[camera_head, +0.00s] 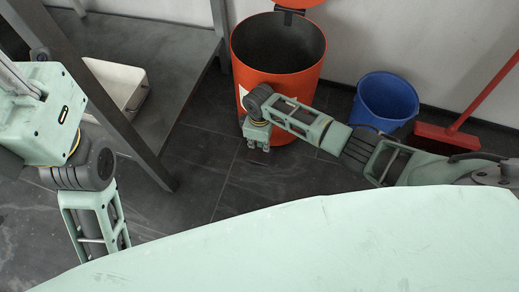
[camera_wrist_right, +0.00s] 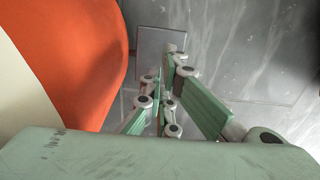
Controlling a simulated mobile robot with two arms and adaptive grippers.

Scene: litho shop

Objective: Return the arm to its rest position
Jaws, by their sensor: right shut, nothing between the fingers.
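My right arm comes in from the right in the head view. Its gripper (camera_head: 258,146) points down in front of the orange bin, outside it and above the dark floor. In the right wrist view the fingers of the right gripper (camera_wrist_right: 162,98) are shut and hold nothing. My left arm (camera_head: 95,220) hangs at the left of the head view, and its gripper is not in view.
The open orange bin (camera_head: 252,85) stands close to the right gripper and fills the left of the right wrist view (camera_wrist_right: 75,60). A blue bucket (camera_head: 385,100) and red broom (camera_head: 447,136) stand at the right. A metal table (camera_head: 180,60) and white tray (camera_head: 125,80) are at the left.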

